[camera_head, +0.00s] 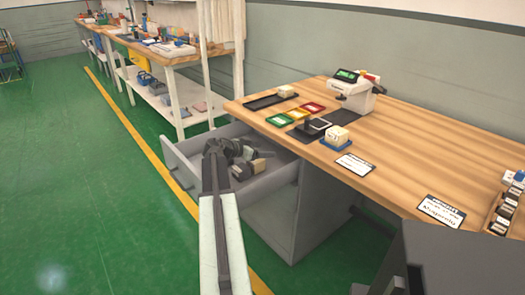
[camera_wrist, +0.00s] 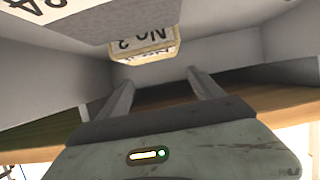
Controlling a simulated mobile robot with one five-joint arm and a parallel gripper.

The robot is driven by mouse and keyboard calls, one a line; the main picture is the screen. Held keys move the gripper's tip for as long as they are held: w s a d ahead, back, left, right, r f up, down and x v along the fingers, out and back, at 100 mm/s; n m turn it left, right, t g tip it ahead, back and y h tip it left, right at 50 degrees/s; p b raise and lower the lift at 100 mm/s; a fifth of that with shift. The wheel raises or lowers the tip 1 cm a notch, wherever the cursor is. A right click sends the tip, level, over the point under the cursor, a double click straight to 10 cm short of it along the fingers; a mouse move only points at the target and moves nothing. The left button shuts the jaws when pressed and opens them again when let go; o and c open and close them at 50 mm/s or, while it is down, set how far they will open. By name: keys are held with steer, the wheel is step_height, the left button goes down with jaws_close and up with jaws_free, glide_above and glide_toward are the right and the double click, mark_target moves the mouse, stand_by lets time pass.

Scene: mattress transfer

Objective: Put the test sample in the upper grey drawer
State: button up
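The grey drawer (camera_head: 180,158) under the wooden bench is pulled out. My gripper (camera_head: 249,159) is inside it, low between its walls. A small tan-and-dark block (camera_head: 259,166), perhaps the test sample, lies in the drawer by my fingertips. In the wrist view a cream block with a "No 2" label (camera_wrist: 146,48) sits just beyond the fingertips. My gripper (camera_wrist: 160,82) shows its two fingers spread apart with nothing between them there. Whether the block touches a finger is unclear. The drawer's grey wall (camera_wrist: 225,48) shows behind the block.
The bench top (camera_head: 400,155) overhangs the drawer's right side. On it are a blue tray (camera_head: 337,146) with a cream block (camera_head: 337,134), coloured trays (camera_head: 295,114) and a white device (camera_head: 352,95). A white shelf rack (camera_head: 180,100) stands behind. Green floor (camera_head: 90,210) is clear at left.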

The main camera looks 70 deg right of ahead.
steer(key=shift+r+p, duration=0.25)
steer(key=shift+p, duration=0.05)
steer(key=p+v, duration=0.1)
steer(key=v, duration=0.3)
steer(key=p+v, duration=0.2)
steer(key=v, duration=0.1)
steer(key=r+p+v, duration=0.1)
steer(key=p+v, duration=0.1)
steer(key=v, duration=0.2)
steer(key=shift+w+r, duration=0.1)
steer(key=shift+w+a, duration=0.2)
steer(key=shift+a, duration=0.15)
